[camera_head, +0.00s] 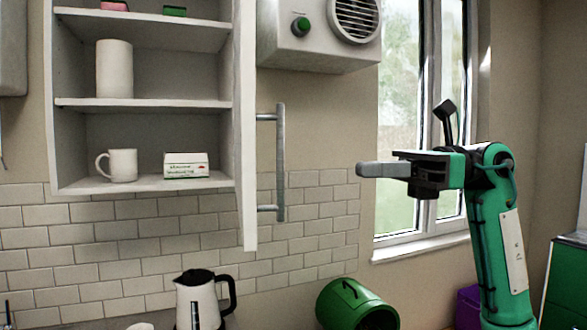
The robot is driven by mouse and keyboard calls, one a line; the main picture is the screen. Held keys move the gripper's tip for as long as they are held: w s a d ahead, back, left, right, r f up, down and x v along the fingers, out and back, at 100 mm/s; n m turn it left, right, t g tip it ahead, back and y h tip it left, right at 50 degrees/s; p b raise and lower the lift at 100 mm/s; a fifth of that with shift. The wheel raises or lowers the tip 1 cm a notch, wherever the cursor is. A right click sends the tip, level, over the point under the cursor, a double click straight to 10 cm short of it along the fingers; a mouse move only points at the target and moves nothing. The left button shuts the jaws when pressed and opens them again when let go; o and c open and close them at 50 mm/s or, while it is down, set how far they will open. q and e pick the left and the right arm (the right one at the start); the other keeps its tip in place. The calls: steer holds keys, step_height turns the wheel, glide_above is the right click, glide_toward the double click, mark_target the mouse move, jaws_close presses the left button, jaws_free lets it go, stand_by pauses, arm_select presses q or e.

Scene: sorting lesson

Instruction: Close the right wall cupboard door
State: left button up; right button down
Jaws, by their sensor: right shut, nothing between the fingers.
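The wall cupboard (147,184) is open at the upper left, its shelves in plain view. Its right door (247,130) stands swung out and shows nearly edge-on. The door's grey vertical bar handle (281,160) is on the door's right-hand side. My right gripper (362,170) is shut and empty, pointing left. In the picture it is to the right of the handle with a gap between them, in front of the window. My left gripper is not in view.
A mug (121,165), a small box (186,165) and a white cylinder (114,69) stand on the shelves. A boxy vented unit (318,45) hangs right of the door. A kettle (200,298) and a green bin (352,304) are below.

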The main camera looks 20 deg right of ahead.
mark_target(280, 172)
steer(key=a+p, duration=0.2)
steer(key=a, duration=0.2)
steer(key=w+a+p, duration=0.1)
steer(key=a+p, duration=0.1)
steer(key=a, duration=0.3)
steer(key=w+a+p, duration=0.1)
steer(key=a+p, duration=0.1)
steer(key=a, duration=0.2)
steer(key=shift+a, duration=0.25)
steer(key=shift+w, duration=0.1)
